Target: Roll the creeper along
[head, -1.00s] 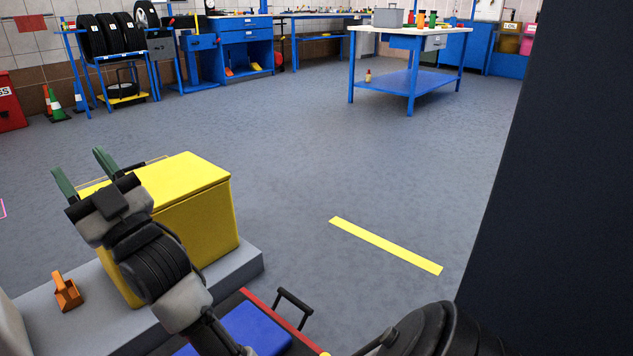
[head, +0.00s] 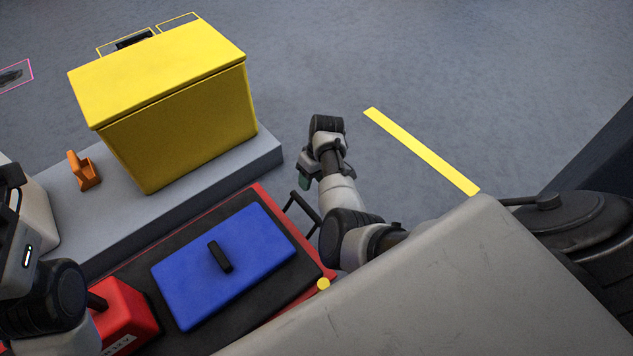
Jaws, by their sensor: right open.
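The creeper is a low black board with a red rim (head: 262,195), at the lower left of the head view. A black bar handle (head: 302,207) stands up at its right end. A blue case (head: 205,285) with a black grip and a red box (head: 125,312) sit on it. My right gripper (head: 304,182) hangs just above and beside the handle, its green pad pointing down; it looks apart from the bar. Its jaws are mostly hidden by the wrist. My left arm shows at the left edge, but its gripper is out of frame.
A yellow chest (head: 180,130) and an orange item (head: 84,170) stand on a grey slab (head: 115,225) along the creeper's far side. A yellow floor stripe (head: 420,150) lies to the right.

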